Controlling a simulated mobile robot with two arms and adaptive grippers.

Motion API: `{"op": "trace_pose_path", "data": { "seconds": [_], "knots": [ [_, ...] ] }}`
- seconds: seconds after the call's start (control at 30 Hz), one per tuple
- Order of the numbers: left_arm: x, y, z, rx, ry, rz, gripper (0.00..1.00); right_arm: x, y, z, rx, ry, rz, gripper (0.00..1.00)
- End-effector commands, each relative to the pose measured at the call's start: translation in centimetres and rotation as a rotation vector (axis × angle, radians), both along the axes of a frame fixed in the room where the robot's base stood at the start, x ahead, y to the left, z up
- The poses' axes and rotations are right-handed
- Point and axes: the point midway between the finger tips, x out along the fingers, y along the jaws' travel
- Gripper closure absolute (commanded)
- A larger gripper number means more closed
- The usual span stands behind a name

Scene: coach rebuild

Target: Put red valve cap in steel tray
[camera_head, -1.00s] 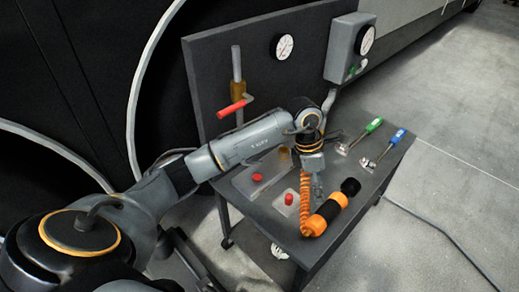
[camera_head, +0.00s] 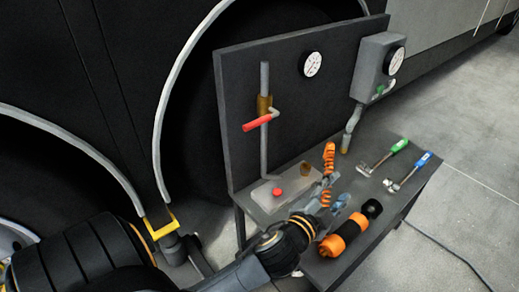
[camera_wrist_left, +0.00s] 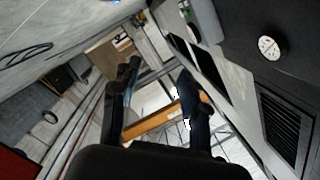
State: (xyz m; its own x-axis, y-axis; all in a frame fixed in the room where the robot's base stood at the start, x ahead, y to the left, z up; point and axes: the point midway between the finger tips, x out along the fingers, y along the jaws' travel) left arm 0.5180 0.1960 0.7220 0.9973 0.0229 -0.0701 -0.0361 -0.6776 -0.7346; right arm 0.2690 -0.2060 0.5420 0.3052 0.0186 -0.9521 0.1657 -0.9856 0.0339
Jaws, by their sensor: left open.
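A small red cap (camera_head: 278,191) sits on a pale grey steel tray (camera_head: 262,199) at the left of the dark bench. The tray's front right part is hidden behind my left arm. My left gripper (camera_head: 334,192) is above the bench, to the right of the cap and apart from it. In the left wrist view its two dark fingers (camera_wrist_left: 158,72) are spread with nothing held between them. That view shows neither cap nor tray. A second red cap seen earlier is out of sight now. My right gripper is not in view.
An orange and black flashlight (camera_head: 345,235) lies at the bench's front right. An orange coiled hose (camera_head: 328,160) is close to my gripper. Green-handled (camera_head: 383,158) and blue-handled (camera_head: 408,172) tools lie to the right. A red-levered valve (camera_head: 257,123) and gauge (camera_head: 312,64) are on the back panel.

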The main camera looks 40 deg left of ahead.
Motion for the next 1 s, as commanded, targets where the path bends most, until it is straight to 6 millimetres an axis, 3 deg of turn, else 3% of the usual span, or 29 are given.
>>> {"op": "trace_pose_path", "data": {
  "seconds": [0.03,0.1,0.23,0.3,0.4,0.5,0.63,1.0],
  "knots": [
    [-1.8,1.2,-2.9,-0.09,0.127,0.062,0.55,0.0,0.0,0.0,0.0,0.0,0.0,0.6],
    [-4.9,2.4,-6.9,-0.209,0.312,0.145,0.55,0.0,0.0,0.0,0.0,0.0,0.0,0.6],
    [-12.2,2.9,-13.2,-0.39,0.651,0.271,0.55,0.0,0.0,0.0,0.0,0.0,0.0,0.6],
    [-16.1,2.6,-15.3,-0.459,0.81,0.318,0.55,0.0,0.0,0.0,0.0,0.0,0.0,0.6],
    [-20.7,1.8,-17.0,-0.529,0.985,0.363,0.55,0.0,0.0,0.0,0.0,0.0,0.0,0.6],
    [-23.5,1.3,-17.7,-0.562,1.092,0.387,0.55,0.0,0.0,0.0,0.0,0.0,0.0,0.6],
    [-24.9,1.0,-18.0,-0.577,1.145,0.397,0.55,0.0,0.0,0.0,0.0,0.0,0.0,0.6],
    [-24.9,1.0,-18.0,-0.575,1.144,0.397,0.55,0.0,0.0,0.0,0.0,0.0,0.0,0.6]
  ]
}}
